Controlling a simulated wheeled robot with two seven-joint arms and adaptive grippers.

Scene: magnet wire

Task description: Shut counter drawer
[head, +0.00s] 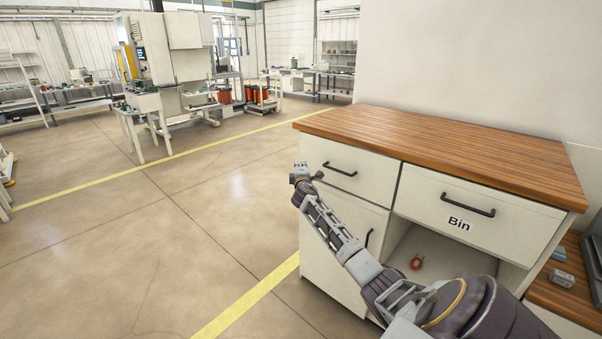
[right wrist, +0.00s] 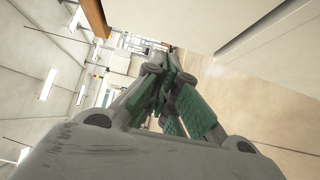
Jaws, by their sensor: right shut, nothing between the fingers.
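A white counter (head: 345,225) with a wooden top stands at the right of the head view. It has a left drawer (head: 345,160) with a black bar handle and a right drawer (head: 480,216) marked "Bin" with a similar handle. Both fronts look flush or nearly so; a small gap cannot be ruled out. My right gripper (head: 303,173) is shut and empty, in front of the left drawer near its left edge; contact cannot be judged. In the right wrist view its green-padded fingers (right wrist: 172,72) meet. My left gripper is not in view.
Below the Bin drawer is an open compartment with a small orange-red object (head: 416,262). My right arm crosses in front of the counter's lower part. A lower wooden surface (head: 562,299) with small grey items adjoins at right. The floor (head: 150,240) to the left is clear.

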